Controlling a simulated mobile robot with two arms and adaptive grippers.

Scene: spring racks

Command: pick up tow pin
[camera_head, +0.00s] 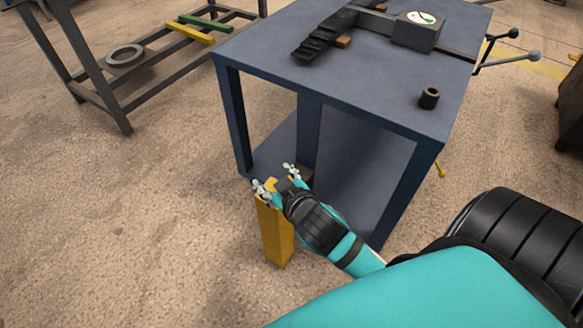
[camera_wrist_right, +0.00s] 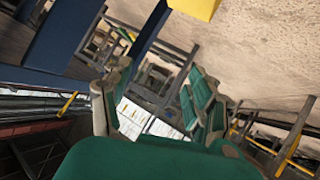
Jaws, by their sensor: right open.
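I cannot clearly make out a tow pin in either view. My right gripper (camera_head: 277,180) is open, above the top of a yellow post (camera_head: 275,238) and beside the front left of the blue table (camera_head: 385,85). The head view does not show whether it touches the post. In the right wrist view the two fingers (camera_wrist_right: 160,115) are spread apart, with nothing held between them. A yellow block (camera_wrist_right: 195,8) shows at that view's top edge. My left gripper is not in view.
On the tabletop are a short black hollow cylinder (camera_head: 429,98), a dark box with a white label (camera_head: 417,32) and a dark ridged bar (camera_head: 322,38). A metal rack (camera_head: 92,92) with a grey ring (camera_head: 125,55) stands at left. The floor at lower left is clear.

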